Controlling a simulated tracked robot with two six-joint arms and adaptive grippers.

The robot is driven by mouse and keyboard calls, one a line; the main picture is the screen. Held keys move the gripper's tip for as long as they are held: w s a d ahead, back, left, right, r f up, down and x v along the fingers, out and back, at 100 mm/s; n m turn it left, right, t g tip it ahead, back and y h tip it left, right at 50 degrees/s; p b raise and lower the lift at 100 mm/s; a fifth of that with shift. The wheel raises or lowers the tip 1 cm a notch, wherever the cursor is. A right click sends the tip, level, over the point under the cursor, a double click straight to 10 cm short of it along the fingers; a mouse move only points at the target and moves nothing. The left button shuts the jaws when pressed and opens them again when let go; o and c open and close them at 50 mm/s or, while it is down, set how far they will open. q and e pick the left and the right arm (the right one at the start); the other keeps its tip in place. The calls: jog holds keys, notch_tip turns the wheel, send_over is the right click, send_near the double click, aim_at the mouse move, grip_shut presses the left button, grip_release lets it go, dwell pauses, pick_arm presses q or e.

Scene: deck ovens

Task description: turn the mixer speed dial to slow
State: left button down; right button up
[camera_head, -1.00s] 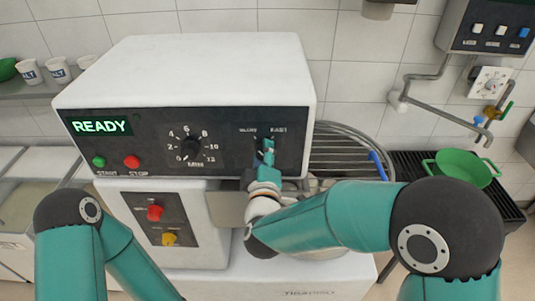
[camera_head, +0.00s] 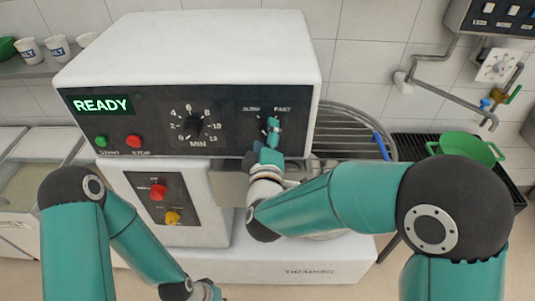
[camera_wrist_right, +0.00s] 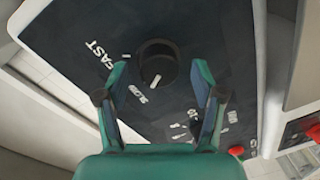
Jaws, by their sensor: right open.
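The mixer speed dial (camera_wrist_right: 157,62) is a black round knob with a white mark, on the dark panel between my right gripper's fingers in the right wrist view. Its mark lies on the side nearer the word SLOW than FAST; I cannot tell the exact setting. In the head view my right gripper (camera_head: 271,137) covers most of the dial, below the SLOW and FAST labels. The right gripper is open, its fingers apart on either side of the dial, with gaps showing. My left gripper (camera_head: 207,291) is only partly in view at the bottom edge; its jaws are unclear.
The white mixer (camera_head: 200,45) shows READY, a minutes dial (camera_head: 192,127), and green and red buttons. A lower panel has a red knob (camera_head: 158,191) and a yellow knob (camera_head: 172,217). A wire guard (camera_head: 345,125) and a green pan (camera_head: 465,147) are to the right.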

jog(key=s, duration=1.1)
jog(key=shift+d+r, duration=0.15)
jog(key=shift+r, duration=0.25)
